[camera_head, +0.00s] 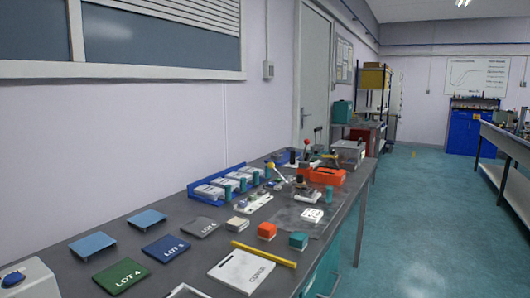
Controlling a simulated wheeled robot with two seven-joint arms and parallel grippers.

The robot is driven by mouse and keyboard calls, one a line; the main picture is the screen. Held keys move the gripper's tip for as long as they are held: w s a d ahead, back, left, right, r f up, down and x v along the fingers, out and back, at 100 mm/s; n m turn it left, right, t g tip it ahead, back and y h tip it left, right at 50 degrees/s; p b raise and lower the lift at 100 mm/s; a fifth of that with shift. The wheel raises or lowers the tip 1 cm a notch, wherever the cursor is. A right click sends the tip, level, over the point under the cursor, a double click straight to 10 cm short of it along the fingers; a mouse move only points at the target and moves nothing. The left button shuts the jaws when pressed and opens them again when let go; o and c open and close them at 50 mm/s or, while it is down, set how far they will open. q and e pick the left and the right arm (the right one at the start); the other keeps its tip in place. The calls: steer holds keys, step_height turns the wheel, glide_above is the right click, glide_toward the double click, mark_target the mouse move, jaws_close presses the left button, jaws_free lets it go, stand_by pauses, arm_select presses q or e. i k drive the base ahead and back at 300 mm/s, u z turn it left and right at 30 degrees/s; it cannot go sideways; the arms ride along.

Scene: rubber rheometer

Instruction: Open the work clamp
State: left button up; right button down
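A cluster of small fixtures with upright levers stands at the far end of the grey bench; the work clamp is probably among them, but it is too small for me to be sure which it is. One lever has a red knob (307,142). A pale lever with a yellow tip (271,166) leans beside it. A dark-knobbed fixture (300,181) stands nearer, at the left of a clear sheet. Whether any clamp is open or closed cannot be told. Neither of my grippers shows in the head view.
The bench (207,262) runs along the left wall. On it lie blue plates (147,220), a green LOT 4 plate (121,276), a white COVER plate (242,271), a yellow bar (264,254), small blocks and a blue rack (203,181). The floor (425,220) to the right is clear.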

mark_target(271, 165)
steer(key=k, duration=1)
steer(key=z, duration=1.25)
steer(key=i, duration=4.9)
steer(key=u, duration=3.4)
